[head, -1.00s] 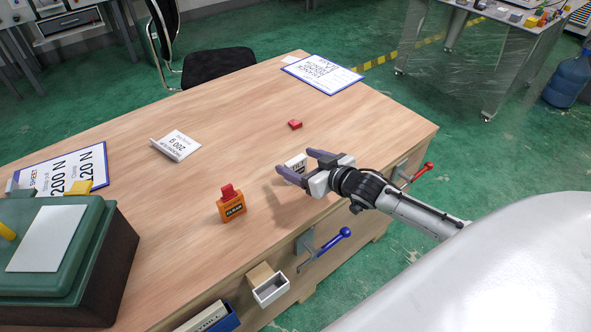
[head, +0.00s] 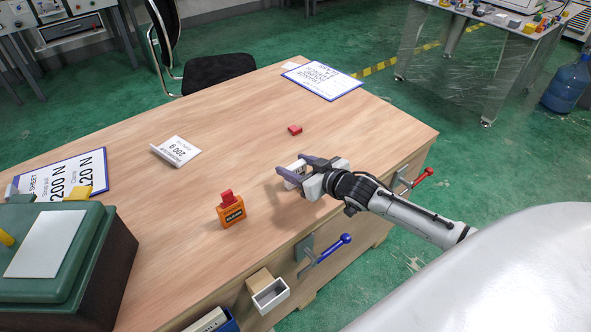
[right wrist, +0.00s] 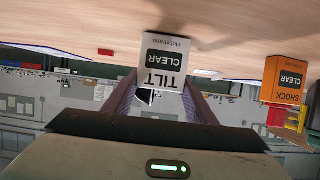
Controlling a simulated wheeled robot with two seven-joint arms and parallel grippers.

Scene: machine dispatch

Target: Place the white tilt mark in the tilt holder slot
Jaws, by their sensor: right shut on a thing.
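The white tilt mark (head: 297,167) is a small block between the fingers of my right gripper (head: 294,168). In the right wrist view the mark (right wrist: 165,62) shows its label, TILT on white and CLEAR on a black band, upside down. My right gripper is shut on it, low over the right part of the wooden table; I cannot tell whether the mark touches the tabletop. A white open-topped holder (head: 271,296) sits at the table's front edge; whether it is the tilt holder does not show. My left gripper is out of view.
An orange SHOCK block (head: 231,211) with a red top stands left of the gripper. A small red block (head: 295,129) lies behind. A blue-knobbed lever (head: 325,255) and a red-knobbed lever (head: 416,181) stick out at the front. A green case (head: 60,255) fills the left.

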